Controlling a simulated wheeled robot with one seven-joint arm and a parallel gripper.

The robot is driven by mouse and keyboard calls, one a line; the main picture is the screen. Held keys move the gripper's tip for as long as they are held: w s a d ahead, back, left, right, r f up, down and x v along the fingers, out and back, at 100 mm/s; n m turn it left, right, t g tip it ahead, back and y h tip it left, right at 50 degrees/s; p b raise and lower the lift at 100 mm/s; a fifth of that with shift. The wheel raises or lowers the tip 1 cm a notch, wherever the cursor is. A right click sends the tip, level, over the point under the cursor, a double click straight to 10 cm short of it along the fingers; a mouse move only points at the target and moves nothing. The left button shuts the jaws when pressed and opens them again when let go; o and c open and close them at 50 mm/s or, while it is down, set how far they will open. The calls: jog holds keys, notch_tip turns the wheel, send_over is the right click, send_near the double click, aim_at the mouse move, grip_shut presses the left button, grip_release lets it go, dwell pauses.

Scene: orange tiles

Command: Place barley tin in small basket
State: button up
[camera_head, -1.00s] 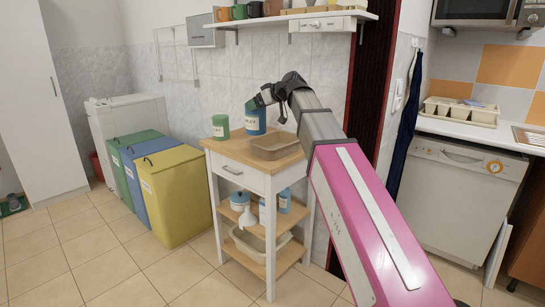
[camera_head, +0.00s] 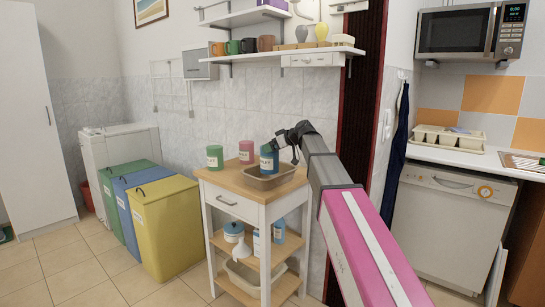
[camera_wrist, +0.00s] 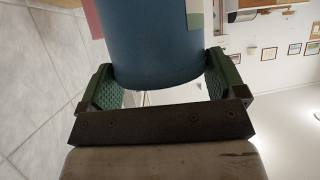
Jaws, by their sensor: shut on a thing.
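A blue tin (camera_head: 268,160) with a pale label, too small to read, is held upright in my gripper (camera_head: 275,147). The wrist view shows the tin (camera_wrist: 155,45) between the two green finger pads of my gripper (camera_wrist: 160,70).
A green tin (camera_head: 214,158) and a pink tin (camera_head: 246,152) stand on the trolley top, left of and behind the basket. Lower shelves hold bottles and a tray (camera_head: 250,276). A wall shelf (camera_head: 270,56) with mugs is above. Coloured bins (camera_head: 170,220) stand at left.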

aim_at(272, 155)
jog(key=shift+f, duration=2.05)
jog(key=o, duration=1.2)
jog(key=shift+o, duration=0.2)
